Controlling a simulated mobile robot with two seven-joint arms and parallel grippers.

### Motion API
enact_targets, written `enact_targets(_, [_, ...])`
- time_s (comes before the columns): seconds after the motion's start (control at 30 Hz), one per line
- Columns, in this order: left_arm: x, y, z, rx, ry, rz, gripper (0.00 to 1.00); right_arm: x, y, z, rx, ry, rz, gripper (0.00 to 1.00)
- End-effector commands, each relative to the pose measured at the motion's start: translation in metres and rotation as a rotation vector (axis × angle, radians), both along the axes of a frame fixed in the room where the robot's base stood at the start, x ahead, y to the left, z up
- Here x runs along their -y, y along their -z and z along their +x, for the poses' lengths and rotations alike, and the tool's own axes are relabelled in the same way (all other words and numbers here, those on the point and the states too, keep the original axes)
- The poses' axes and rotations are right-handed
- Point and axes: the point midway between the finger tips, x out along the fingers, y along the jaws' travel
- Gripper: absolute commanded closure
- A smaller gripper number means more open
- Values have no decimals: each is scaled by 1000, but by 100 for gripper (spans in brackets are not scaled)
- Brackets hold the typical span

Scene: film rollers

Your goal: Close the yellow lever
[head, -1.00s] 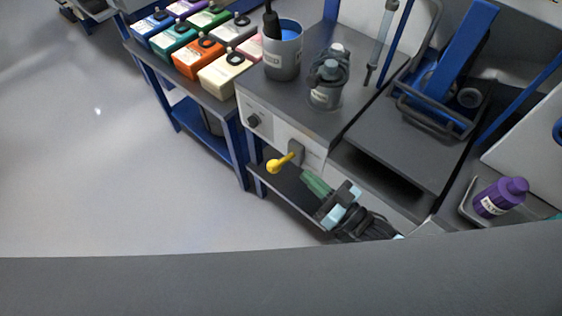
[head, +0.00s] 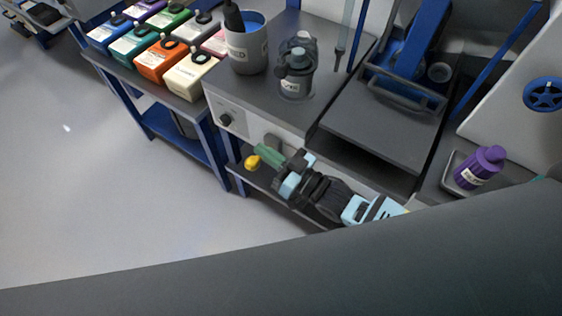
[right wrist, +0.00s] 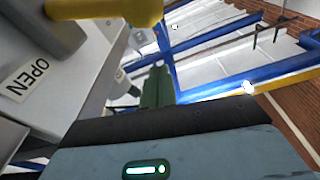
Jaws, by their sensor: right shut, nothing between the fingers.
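The yellow lever (head: 252,162) sticks out from the front panel of the grey-topped machine in the head view, partly hidden by my right gripper. Its grey mount (head: 273,143) is on the panel. In the right wrist view the yellow lever (right wrist: 110,12) crosses the top, with an "OPEN" label (right wrist: 28,80) on the panel at left. My right gripper (head: 266,153), with green fingers, is shut and empty, right beside the lever. Its green fingers also show in the right wrist view (right wrist: 156,88), below the lever's knob. I cannot tell whether they touch it. My left gripper is not in view.
A grey bucket (head: 248,52) and a dark bottle (head: 296,75) stand on the machine top. Several coloured containers (head: 162,62) fill the side table. A purple bottle (head: 479,168) is at right.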

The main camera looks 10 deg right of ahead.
Motion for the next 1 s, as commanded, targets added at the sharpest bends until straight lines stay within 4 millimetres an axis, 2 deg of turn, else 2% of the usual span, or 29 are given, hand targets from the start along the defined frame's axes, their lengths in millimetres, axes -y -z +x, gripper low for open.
enact_targets(0.13, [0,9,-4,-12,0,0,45,-20,-2,20,-2,0,2,100])
enact_targets(0.23, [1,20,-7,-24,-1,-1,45,-18,19,14,-10,0,-1,100])
enact_targets(0.4, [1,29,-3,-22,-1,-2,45,-18,32,9,-5,0,-1,100])
enact_targets(1.0, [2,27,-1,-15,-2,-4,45,-18,35,8,4,0,-4,100])
